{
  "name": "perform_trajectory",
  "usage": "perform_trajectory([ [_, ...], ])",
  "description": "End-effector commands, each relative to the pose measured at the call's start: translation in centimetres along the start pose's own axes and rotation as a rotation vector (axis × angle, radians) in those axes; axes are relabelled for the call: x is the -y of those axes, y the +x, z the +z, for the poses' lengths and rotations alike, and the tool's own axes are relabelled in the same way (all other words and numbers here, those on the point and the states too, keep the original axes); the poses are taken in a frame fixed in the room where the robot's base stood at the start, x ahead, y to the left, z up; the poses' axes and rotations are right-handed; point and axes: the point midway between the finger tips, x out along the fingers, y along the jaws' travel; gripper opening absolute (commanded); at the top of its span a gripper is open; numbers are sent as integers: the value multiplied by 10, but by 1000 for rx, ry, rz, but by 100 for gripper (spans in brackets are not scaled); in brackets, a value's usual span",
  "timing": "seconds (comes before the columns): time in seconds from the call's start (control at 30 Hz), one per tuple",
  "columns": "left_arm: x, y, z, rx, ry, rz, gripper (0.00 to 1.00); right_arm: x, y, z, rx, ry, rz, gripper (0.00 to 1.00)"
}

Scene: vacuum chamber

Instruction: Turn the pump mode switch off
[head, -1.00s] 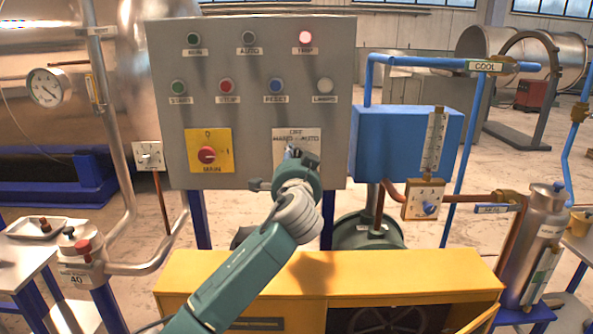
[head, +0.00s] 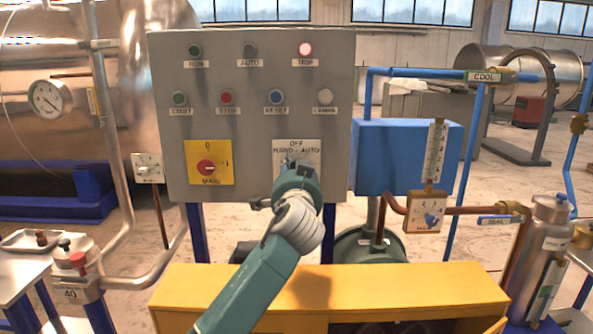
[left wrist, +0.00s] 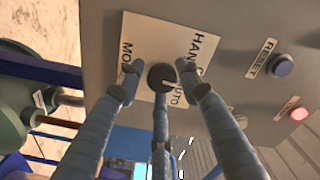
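The mode switch plate (head: 311,148) is a white label reading OFF, HAND and AUTO at the lower right of the grey control panel. In the left wrist view the plate (left wrist: 143,47) carries a dark round knob (left wrist: 160,75). My left gripper (head: 289,164) is at this plate and hides the knob in the head view. In the left wrist view my left gripper (left wrist: 158,78) has its fingers spread around the knob, with the middle finger in line with it. Small gaps show beside the knob; contact of the middle finger cannot be told. My right gripper is not in view.
The panel (head: 262,120) also has a yellow main switch (head: 208,163), several buttons and a lit red TRIP lamp (head: 305,49). A blue box (head: 400,160) with pipes stands close on the right. A yellow cabinet (head: 330,285) lies below my arm.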

Motion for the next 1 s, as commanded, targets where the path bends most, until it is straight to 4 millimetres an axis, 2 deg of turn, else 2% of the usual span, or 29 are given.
perform_trajectory([
  [0.3,1,0,-1,-2,1,-2,48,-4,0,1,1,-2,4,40],
  [0.47,1,-11,-1,-5,-1,-2,48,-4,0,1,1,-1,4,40],
  [0.57,0,-27,-1,-5,-1,-2,48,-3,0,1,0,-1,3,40],
  [0.8,0,-79,-1,-5,-2,0,48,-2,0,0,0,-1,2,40],
  [1.0,0,-109,-1,-3,-1,0,48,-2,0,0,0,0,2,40],
])
